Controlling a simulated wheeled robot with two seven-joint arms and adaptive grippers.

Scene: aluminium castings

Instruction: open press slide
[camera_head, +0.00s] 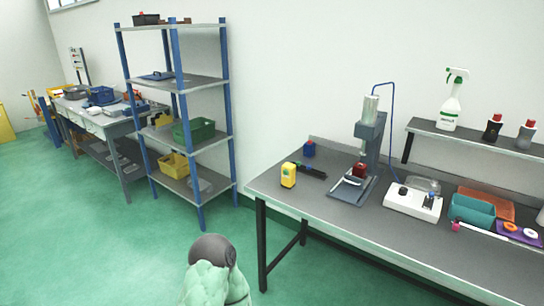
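The press (370,135) stands on the grey workbench (290,203) at right. It has a blue-grey upright column and a pale cylinder on top. A red part (360,170) sits low on its front. A flat frame with a light handle-like edge (348,187) lies at the press base; I cannot tell whether this is the slide or how far out it is. Neither of my grippers shows. Only a pale green arm part of mine with a dark round cap shows at the bottom, well short of the bench.
A yellow device (288,175) and a blue item (309,149) are left of the press. A white box with knobs (413,203) and a teal bin (472,210) are to its right. A shelf rack (182,82) stands left of the bench. The green floor (90,240) is clear.

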